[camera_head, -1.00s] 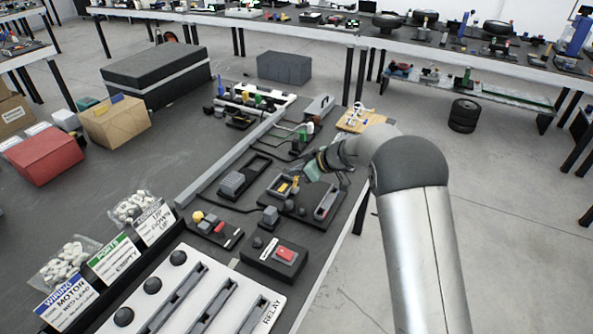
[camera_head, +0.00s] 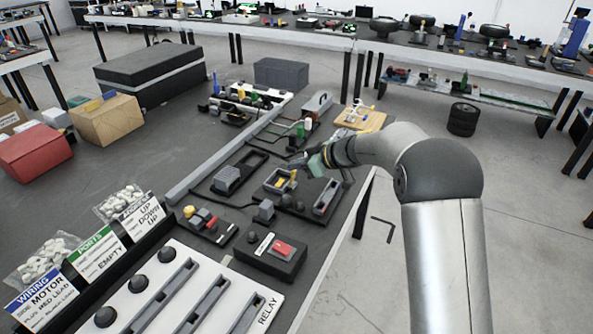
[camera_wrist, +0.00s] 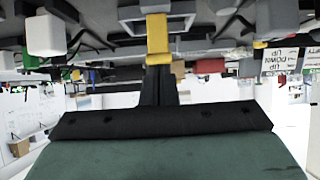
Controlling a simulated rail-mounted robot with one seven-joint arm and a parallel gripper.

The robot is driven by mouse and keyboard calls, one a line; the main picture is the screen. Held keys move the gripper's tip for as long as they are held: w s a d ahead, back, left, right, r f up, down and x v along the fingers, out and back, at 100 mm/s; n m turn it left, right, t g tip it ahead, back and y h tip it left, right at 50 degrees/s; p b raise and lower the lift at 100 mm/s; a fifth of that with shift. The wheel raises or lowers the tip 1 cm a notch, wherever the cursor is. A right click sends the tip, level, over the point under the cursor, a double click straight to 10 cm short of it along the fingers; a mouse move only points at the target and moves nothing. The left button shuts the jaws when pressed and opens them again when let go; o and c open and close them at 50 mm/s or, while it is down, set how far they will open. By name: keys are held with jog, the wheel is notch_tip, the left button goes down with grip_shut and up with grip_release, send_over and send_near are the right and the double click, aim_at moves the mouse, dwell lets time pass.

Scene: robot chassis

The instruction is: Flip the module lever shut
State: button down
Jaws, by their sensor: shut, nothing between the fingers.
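The module (camera_head: 272,188) is a light grey open frame with a yellow lever (camera_head: 281,183), on a dark plate among other parts on the bench. In the wrist view the yellow lever (camera_wrist: 158,30) stands out from the grey frame (camera_wrist: 183,9) and ends in a wider yellow block. My gripper (camera_head: 299,165) is just behind and right of the module. In the wrist view my shut dark fingertips (camera_wrist: 158,75) line up with the yellow block, at or very near it. I cannot tell whether they touch. Nothing is held. The lever's exact angle is unclear.
A dark slotted block (camera_head: 326,198) stands close right of the module. The bench's right edge is near, with open floor beyond.

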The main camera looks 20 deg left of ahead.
aim_at(296, 171)
jog(key=shift+d+f+b, duration=0.15)
jog(key=shift+f+b, duration=0.2)
jog(key=shift+b, duration=0.85)
jog(key=d+f+y+b, duration=0.1)
jog(key=y+b, duration=0.1)
jog(key=b, duration=0.7)
jog(key=shift+s+f, duration=0.1)
jog(key=y+b, duration=0.1)
jog(key=b, duration=0.3)
jog(key=shift+d+t, duration=0.3)
jog(key=b, duration=0.3)
jog(key=shift+s+d+f, duration=0.1)
jog(key=shift+d+f, duration=0.1)
jog(key=shift+d, duration=0.1)
jog(key=d+b, duration=0.1)
jog(key=b, duration=0.4)
jog(key=shift+s+f, duration=0.1)
jog(key=shift+f, duration=0.3)
jog(key=shift+r+p, duration=0.45)
jog(key=shift+r, duration=0.45)
jog(key=d, duration=0.3)
jog(key=s+d, duration=0.1)
jog(key=d, duration=0.2)
jog(key=d+p, duration=0.1)
jog(key=d, duration=0.2)
jog(key=shift+s+d, duration=0.2)
jog(key=shift+s, duration=0.2)
